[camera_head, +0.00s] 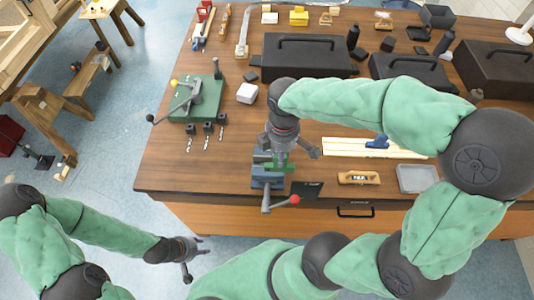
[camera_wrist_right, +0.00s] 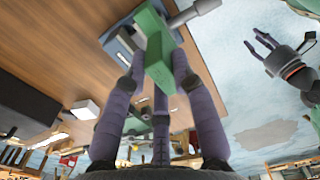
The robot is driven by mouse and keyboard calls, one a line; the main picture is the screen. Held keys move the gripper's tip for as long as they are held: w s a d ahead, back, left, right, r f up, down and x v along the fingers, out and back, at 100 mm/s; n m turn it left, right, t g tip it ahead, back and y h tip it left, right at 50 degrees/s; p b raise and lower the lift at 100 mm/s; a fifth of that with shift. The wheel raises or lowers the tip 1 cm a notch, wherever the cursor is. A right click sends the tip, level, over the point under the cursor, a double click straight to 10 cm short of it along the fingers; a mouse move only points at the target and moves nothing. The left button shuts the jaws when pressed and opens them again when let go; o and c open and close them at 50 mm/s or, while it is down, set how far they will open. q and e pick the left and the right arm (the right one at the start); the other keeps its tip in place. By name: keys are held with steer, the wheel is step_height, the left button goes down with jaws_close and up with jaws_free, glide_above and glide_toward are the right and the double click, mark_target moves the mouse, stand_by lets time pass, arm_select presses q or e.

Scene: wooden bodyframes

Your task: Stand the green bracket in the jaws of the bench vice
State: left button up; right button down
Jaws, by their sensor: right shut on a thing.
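The green bracket (camera_head: 284,167) is in my right gripper (camera_head: 281,150), which is shut on it directly over the bench vice. In the right wrist view the bracket (camera_wrist_right: 157,52) sits between the fingers, its far end against or just over the vice (camera_wrist_right: 121,42). I cannot tell whether it is inside the jaws. The blue-grey bench vice (camera_head: 266,181) is at the table's front edge, its handle with a red ball pointing right. My gripper hides part of its jaws. My left gripper (camera_head: 194,249) is open and empty, off the table at lower left.
A green base with a lever (camera_head: 197,100) and several drill bits (camera_head: 206,130) lie left of the vice. A white block (camera_head: 247,93) and black toolbox (camera_head: 305,55) stand behind. A wood-handled tool (camera_head: 358,178) and grey tray (camera_head: 417,178) lie right. The front-left tabletop is clear.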

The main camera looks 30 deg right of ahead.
steer(key=shift+w+d+f+b, duration=0.1)
steer(key=shift+w+f+b, duration=0.15)
steer(key=shift+w+f, duration=1.25)
steer(key=shift+w+f+b, duration=0.25)
steer(key=shift+w+f, duration=0.7)
steer(key=shift+f, duration=0.9)
steer(key=shift+w+d+f+b, duration=0.1)
steer(key=shift+w+f+b, duration=0.15)
steer(key=shift+w+f, duration=1.25)
steer(key=shift+s+f, duration=0.25)
steer(key=shift+f, duration=0.15)
steer(key=c, duration=1)
jaws_free()
